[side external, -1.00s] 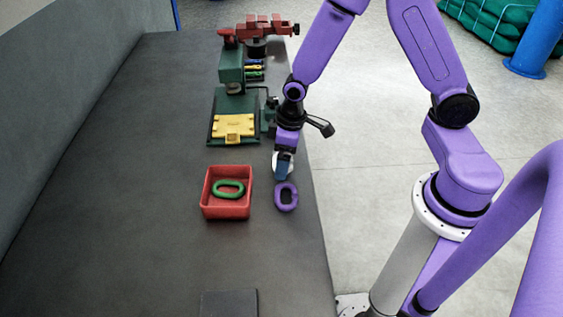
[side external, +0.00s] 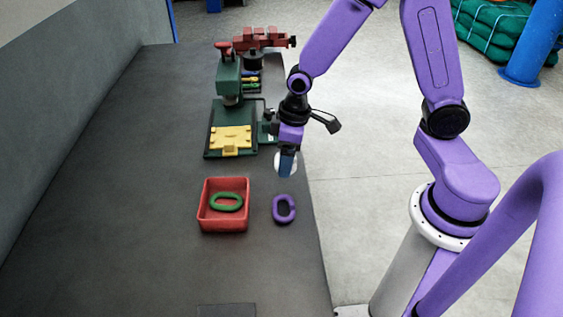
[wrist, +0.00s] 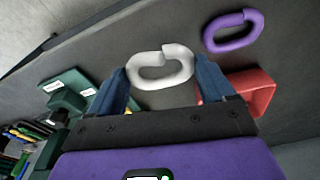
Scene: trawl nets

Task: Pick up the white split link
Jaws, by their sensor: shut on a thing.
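The white split link (wrist: 178,78) is a rounded oval ring with a gap in its upper side. In the wrist view it lies across between the two blue fingers of my gripper (wrist: 160,69), touching both. In the side view my gripper (side external: 286,164) points down with the white link (side external: 294,164) at its fingertips, partly hidden by the fingers. It hangs above the dark bench, just beyond a purple split link (side external: 277,209), with clear space between them.
A red tray (side external: 203,222) holding a green link (side external: 227,209) stands left of the purple link. Behind are a green press with a yellow plate (side external: 232,138) and a red vise (side external: 255,40). The bench's left side is bare; its right edge is close.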

